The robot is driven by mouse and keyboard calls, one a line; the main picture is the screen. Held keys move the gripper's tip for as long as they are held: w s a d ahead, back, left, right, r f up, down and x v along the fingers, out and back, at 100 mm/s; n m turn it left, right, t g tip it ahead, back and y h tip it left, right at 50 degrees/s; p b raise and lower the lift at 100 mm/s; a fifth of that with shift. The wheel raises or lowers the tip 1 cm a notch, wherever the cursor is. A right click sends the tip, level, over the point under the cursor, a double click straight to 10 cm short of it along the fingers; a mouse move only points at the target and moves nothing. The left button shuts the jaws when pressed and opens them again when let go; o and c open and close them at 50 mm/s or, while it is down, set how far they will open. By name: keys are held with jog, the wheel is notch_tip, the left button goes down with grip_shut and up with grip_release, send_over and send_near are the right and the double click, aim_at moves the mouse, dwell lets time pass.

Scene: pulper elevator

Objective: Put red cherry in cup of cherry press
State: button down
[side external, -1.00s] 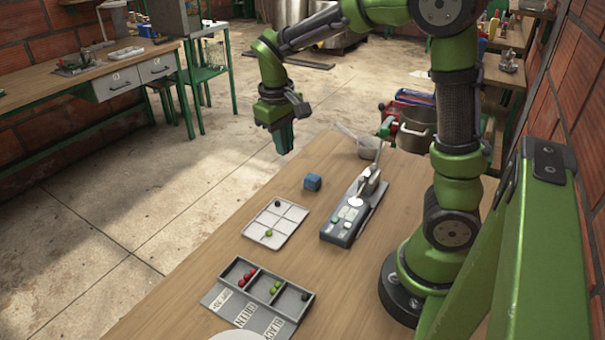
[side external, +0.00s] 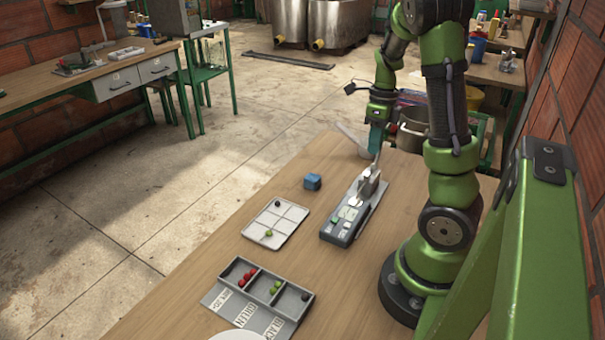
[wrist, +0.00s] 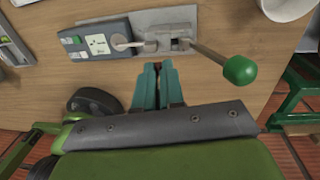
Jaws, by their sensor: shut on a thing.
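The cherry press (side external: 349,228) is a grey device on the right side of the table. In the wrist view the press (wrist: 85,40) lies just beyond my fingertips, with a small round pale cup (wrist: 120,42) and a lever ending in a green knob (wrist: 239,70). My gripper (side external: 374,150) is above the far end of the press. Several red cherries (side external: 248,275) lie in the left compartment of the sorting tray (side external: 290,306).
A white grid tray (side external: 277,222) holds a dark cherry and a green one. A blue cube (side external: 312,182) stands near the press. A pale container (wrist: 285,7) is at the wrist view's top right.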

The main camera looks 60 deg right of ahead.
jog(key=shift+f+m, duration=0.1)
jog(key=shift+m, duration=0.2)
jog(key=shift+f, duration=2.6)
jog(key=c, duration=1.2)
grip_release()
jog(key=shift+o, duration=0.2)
notch_tip(320, 180, up, 17)
jog(key=d, duration=0.2)
jog(key=shift+f, duration=0.15)
